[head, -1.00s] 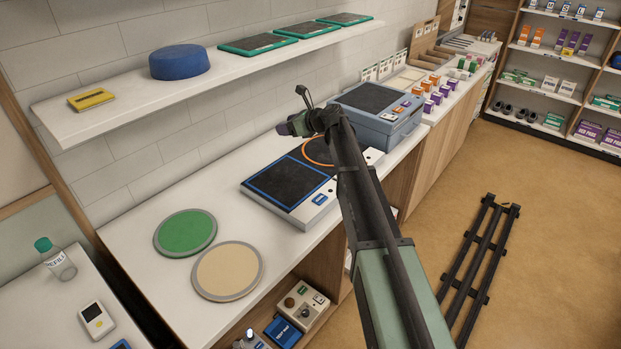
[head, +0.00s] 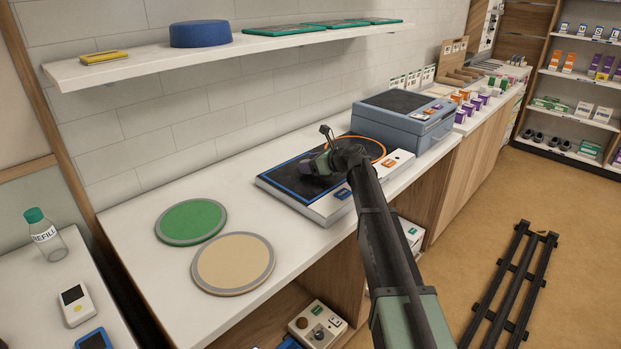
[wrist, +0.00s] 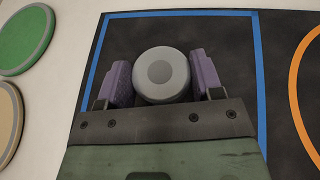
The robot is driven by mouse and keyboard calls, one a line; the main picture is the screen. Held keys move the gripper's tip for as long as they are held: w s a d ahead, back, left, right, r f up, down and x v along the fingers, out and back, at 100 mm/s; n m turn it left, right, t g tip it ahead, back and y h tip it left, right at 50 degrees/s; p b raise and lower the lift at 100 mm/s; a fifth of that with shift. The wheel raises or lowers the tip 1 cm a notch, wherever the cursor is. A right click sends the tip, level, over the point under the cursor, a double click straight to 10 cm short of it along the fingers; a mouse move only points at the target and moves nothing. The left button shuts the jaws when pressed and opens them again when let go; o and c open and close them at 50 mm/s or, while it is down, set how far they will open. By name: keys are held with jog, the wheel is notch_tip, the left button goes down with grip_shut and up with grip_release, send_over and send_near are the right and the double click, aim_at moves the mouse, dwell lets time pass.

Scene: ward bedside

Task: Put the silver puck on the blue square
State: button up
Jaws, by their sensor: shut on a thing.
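The silver puck (wrist: 162,75) is a round grey disc between the purple fingers of my gripper (wrist: 162,78) in the wrist view. My gripper is shut on it. The blue square (wrist: 182,14) is a blue outline on a black panel, and the puck appears inside that outline from above. In the head view my gripper (head: 322,164) is low over the blue square (head: 282,180), and the puck is mostly hidden by the gripper there. I cannot tell whether the puck touches the panel.
An orange circle (head: 384,150) lies on the same panel to the right. A green disc (head: 191,219) and a tan disc (head: 233,263) lie on the counter to the left. A blue-grey box (head: 404,119) stands behind right. A shelf (head: 150,68) runs above.

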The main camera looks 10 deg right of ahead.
notch_tip(320, 180, down, 2)
jog(key=shift+f, duration=0.1)
jog(key=shift+r, duration=0.4)
jog(key=shift+f, duration=0.3)
jog(key=o, duration=1.1)
jog(key=shift+r, duration=0.1)
jog(key=shift+r, duration=0.35)
jog(key=p+v, duration=0.4)
jog(key=v, duration=0.7)
jog(key=shift+s+r+p, duration=0.1)
jog(key=shift+p, duration=0.25)
jog(key=shift+s+d, duration=0.25)
jog(key=shift+d, duration=0.05)
